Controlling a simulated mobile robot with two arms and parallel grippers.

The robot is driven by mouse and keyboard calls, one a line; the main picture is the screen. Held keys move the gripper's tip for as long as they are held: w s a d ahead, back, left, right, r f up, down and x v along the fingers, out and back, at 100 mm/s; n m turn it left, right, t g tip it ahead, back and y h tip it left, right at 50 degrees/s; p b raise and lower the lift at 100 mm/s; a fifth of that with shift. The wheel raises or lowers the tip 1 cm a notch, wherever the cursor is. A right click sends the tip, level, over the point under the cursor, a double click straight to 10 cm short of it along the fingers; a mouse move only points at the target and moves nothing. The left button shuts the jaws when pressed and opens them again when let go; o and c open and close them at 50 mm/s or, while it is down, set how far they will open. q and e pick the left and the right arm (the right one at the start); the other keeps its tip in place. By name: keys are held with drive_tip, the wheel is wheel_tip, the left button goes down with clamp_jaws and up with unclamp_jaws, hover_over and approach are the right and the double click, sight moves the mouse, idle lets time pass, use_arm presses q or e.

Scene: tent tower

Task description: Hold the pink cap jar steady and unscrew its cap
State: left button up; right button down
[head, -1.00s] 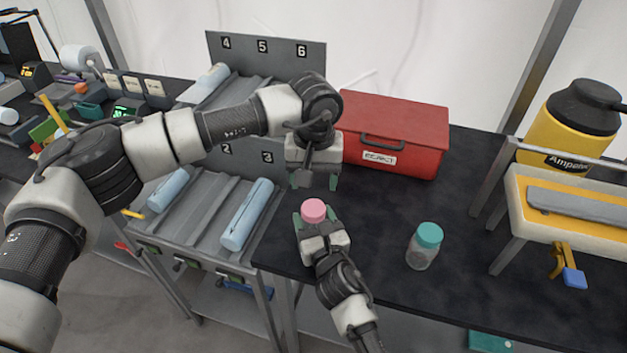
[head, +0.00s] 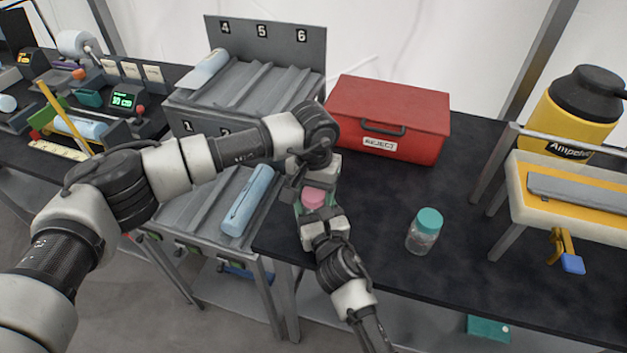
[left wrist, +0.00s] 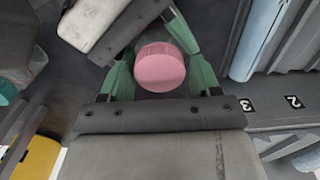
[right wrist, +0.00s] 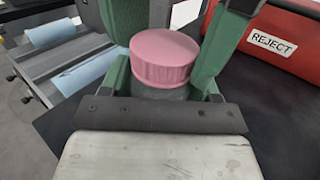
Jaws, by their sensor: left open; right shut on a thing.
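The pink cap (head: 313,198) sits on its jar on the dark table. It shows clearly in the left wrist view (left wrist: 160,67) and in the right wrist view (right wrist: 163,58). The jar body (right wrist: 160,90) is mostly hidden below the cap. My right gripper (head: 318,213) is shut on the jar body, below the cap. My left gripper (left wrist: 157,50) is open, coming from above, with its green fingers on either side of the cap. I cannot tell whether they touch it.
A teal-capped jar (head: 424,232) stands to the right on the table. A red REJECT box (head: 390,118) is behind. A grey sorting rack (head: 190,215) with blue rolls is at the left. A yellow container (head: 570,118) and a clamp stand are at the right.

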use_arm(q)
drive_tip(key=shift+c, duration=0.4)
drive_tip(key=c, duration=0.6)
drive_tip(key=n, duration=0.3)
drive_tip(key=shift+c, duration=0.2)
drive_tip(key=n, duration=0.4)
drive_tip(key=shift+n, duration=0.3)
drive_tip(key=n, duration=0.6)
